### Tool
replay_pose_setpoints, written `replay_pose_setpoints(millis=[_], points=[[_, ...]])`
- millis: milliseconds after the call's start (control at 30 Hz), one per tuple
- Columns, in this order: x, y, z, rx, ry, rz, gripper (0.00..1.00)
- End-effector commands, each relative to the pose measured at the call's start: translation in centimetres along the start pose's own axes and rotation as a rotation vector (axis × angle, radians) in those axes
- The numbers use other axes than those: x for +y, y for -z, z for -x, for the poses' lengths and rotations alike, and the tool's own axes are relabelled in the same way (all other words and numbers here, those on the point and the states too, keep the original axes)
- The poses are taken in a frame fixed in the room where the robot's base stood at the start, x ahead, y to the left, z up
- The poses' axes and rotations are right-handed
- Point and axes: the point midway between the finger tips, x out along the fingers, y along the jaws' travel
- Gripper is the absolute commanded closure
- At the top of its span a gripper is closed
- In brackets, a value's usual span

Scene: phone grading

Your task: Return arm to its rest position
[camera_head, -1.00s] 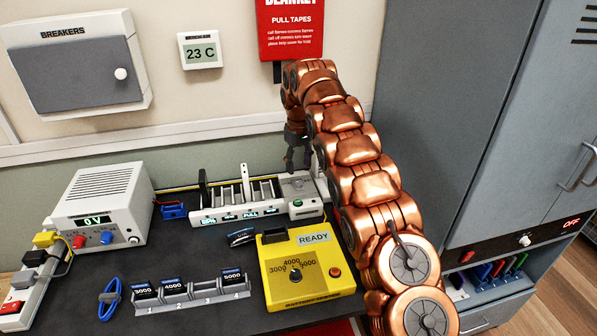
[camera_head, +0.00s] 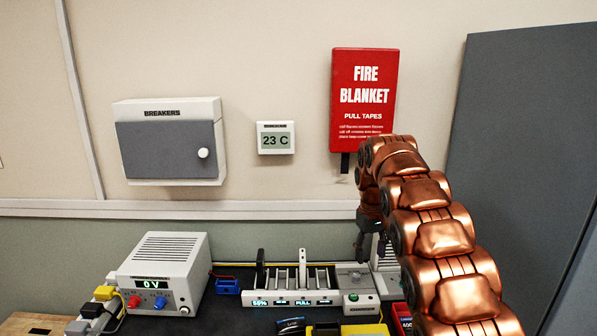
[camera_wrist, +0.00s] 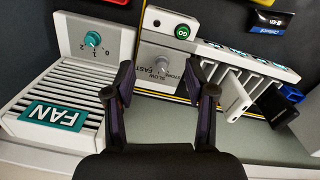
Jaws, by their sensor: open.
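My copper-coloured arm rises from the lower right in the head view and bends down at its far end. My gripper (camera_head: 366,247) hangs near the back of the bench, close to the wall. In the wrist view my gripper (camera_wrist: 168,82) is open, with its two dark fingers apart and nothing between them. Below the fingers is a pale unit with a knob marked SLOW and FAST (camera_wrist: 163,50). The fingers partly hide it.
A slotted rack (camera_head: 292,298) stands left of my gripper, with a power supply (camera_head: 165,270) reading 0 V further left. A FAN unit (camera_wrist: 75,100) is beside my gripper. A fire blanket box (camera_head: 364,95), thermometer (camera_head: 276,138) and breaker box (camera_head: 168,145) hang on the wall. A grey cabinet (camera_head: 510,140) is at right.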

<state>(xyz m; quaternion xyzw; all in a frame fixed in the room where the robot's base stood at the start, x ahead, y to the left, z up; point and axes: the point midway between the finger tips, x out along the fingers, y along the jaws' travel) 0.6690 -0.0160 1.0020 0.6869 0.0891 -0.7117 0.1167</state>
Motion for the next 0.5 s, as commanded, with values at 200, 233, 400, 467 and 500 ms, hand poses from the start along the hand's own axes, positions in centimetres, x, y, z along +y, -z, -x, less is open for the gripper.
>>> replay_pose_setpoints(millis=[200, 233, 400, 467, 500], points=[[-0.8, -4.7, 2.4, -0.016, -0.009, -0.063, 0.45], [-0.9, -5.3, 2.6, -0.019, -0.009, -0.071, 0.45], [-1.7, -9.3, 3.7, -0.03, -0.01, -0.117, 0.45], [-2.0, -10.6, 4.1, -0.032, -0.009, -0.133, 0.45], [-2.3, -11.7, 4.2, -0.037, -0.008, -0.143, 0.45]])
